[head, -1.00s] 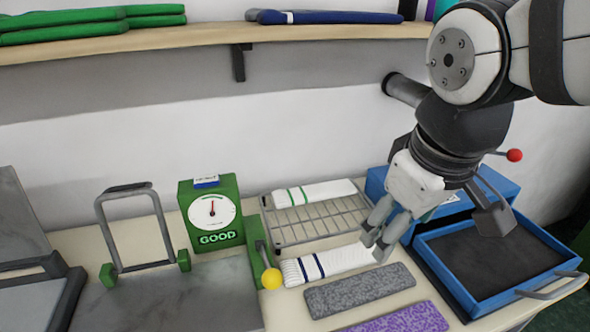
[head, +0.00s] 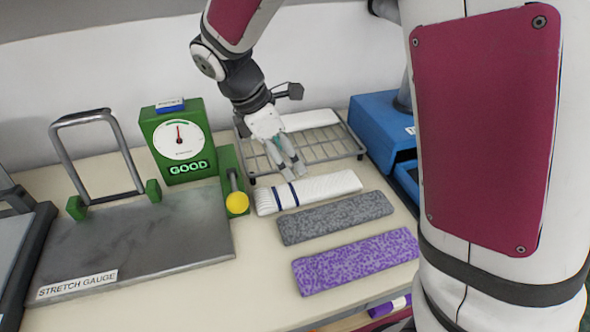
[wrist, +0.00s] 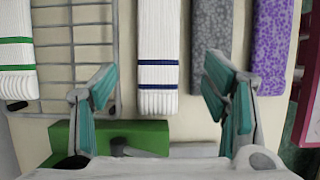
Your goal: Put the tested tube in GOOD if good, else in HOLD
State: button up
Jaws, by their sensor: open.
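The green gauge (head: 180,142) has a dial with its needle near the top and a lit GOOD readout (head: 188,167). A white ribbed tube with navy stripes (head: 325,187) lies on the table in front of the wire rack; its striped end (wrist: 158,75) also shows in the wrist view. My gripper (head: 296,172) is open and empty, pointing down over this tube near its striped end. In the wrist view its fingers (wrist: 158,85) stand either side of that end, the right one overlapping a grey tube (wrist: 212,35). No HOLD label is readable.
A white tube with green stripes (wrist: 15,55) lies on the wire rack (head: 335,150). The grey tube and a purple tube (head: 355,262) lie nearer. The stretch plate (head: 140,240) and yellow-knobbed lever (head: 237,202) are left. A blue box (head: 378,125) is partly hidden by my arm.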

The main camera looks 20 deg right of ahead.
aim_at(308, 188)
jog(key=b+x, duration=0.1)
jog(key=x, duration=1.1)
jog(key=shift+w+d+f, duration=0.1)
jog(key=shift+w, duration=0.05)
jog(key=c, duration=0.8)
jog(key=shift+o, duration=0.2)
